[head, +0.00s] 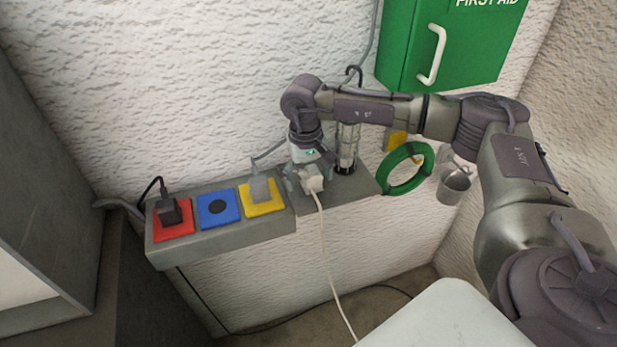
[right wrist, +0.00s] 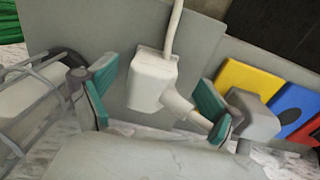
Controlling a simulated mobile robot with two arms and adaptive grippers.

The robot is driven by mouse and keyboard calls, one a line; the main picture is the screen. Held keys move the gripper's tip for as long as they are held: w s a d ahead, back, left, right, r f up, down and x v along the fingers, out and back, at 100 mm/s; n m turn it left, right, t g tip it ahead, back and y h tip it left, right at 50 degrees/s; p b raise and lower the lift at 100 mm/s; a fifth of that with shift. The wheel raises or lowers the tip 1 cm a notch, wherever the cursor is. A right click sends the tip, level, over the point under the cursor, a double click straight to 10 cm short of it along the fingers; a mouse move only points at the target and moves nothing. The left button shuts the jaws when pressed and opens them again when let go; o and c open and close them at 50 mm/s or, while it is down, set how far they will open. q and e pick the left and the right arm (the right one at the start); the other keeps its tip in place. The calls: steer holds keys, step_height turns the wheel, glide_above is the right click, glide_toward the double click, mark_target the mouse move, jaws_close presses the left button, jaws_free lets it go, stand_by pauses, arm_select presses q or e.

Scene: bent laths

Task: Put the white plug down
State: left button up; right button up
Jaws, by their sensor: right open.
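The white plug (head: 313,184) is at the grey ledge (head: 352,195), right of the yellow socket plate (head: 262,207). Its white cord runs down toward the floor. My right gripper (head: 307,174) points down at the plug from above. In the right wrist view, the white plug (right wrist: 151,80) lies between the two teal-padded fingers of my open right gripper (right wrist: 157,97). The left finger is apart from the plug; the right finger is close to its narrow end, and I cannot tell if they touch. My left gripper is not in view.
A caged lamp (head: 347,150) stands just right of the gripper. A grey plug (head: 260,189) sits on the yellow plate, a black plug (head: 169,210) on the red one. The blue socket (head: 218,208) is empty. A green hose ring (head: 424,150) and metal cup (head: 454,185) hang at right.

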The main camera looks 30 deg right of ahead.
mark_target(305, 172)
steer(key=shift+r, duration=0.1)
steer(key=shift+r+p, duration=0.3)
steer(key=shift+p, duration=0.1)
step_height(305, 172, up, 12)
steer(key=b, duration=0.3)
steer(key=shift+a+r, duration=0.15)
steer(key=shift+a, duration=0.1)
steer(key=shift+w+a, duration=0.1)
